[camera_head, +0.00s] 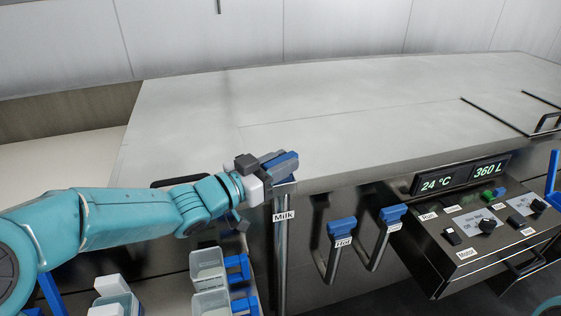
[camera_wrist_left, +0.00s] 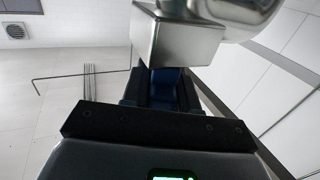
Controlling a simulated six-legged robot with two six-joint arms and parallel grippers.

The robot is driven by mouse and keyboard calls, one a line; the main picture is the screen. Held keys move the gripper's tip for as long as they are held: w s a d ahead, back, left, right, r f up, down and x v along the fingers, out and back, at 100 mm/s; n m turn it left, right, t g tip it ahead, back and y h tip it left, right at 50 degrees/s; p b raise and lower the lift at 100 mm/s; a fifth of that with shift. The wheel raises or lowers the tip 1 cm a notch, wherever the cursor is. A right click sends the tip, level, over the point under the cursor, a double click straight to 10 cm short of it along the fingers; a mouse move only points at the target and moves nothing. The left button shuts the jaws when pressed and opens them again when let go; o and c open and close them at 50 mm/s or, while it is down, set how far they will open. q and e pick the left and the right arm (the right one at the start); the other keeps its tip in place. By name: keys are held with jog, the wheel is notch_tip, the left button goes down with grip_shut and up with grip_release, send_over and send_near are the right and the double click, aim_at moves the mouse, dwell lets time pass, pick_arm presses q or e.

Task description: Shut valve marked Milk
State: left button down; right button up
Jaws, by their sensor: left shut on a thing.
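The valve marked Milk has a blue handle (camera_head: 284,164) at the top of an upright metal pipe (camera_head: 281,255). A white label reading Milk (camera_head: 284,216) is on the pipe just below. My left gripper (camera_head: 268,170) is at the handle and shut on it, with a finger overlapping part of it. In the left wrist view, blue of the handle (camera_wrist_left: 168,84) shows between the dark fingers, close to a shiny metal block (camera_wrist_left: 175,38). My right gripper is not in view.
Two more blue-handled valves (camera_head: 341,228) (camera_head: 392,214) stand to the right on bent pipes. A control box (camera_head: 470,225) with displays, knobs and switches is further right. Pale containers (camera_head: 207,270) stand below my left arm. The large steel vat top (camera_head: 330,110) is clear.

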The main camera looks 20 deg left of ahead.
pick_arm(q)
jog(key=m+g+h+p, duration=0.1)
jog(key=p, duration=0.1)
jog(key=m+g+h+p, duration=0.1)
jog(key=g+h+p, duration=0.1)
jog(key=shift+w+a+r+m+h+p, duration=0.1)
jog(key=shift+w+r+m+h+p, duration=0.05)
jog(key=shift+r+m+h+p, duration=0.2)
jog(key=shift+f+m+g+h+p, duration=0.15)
jog(key=shift+m+g+h+p, duration=0.6)
jog(key=shift+m+g+p, duration=0.35)
jog(key=c, duration=1.2)
grip_release()
jog(key=shift+o, duration=1.2)
jog(key=shift+d+f, duration=0.1)
jog(key=shift+d, duration=0.15)
jog(key=shift+a, duration=0.15)
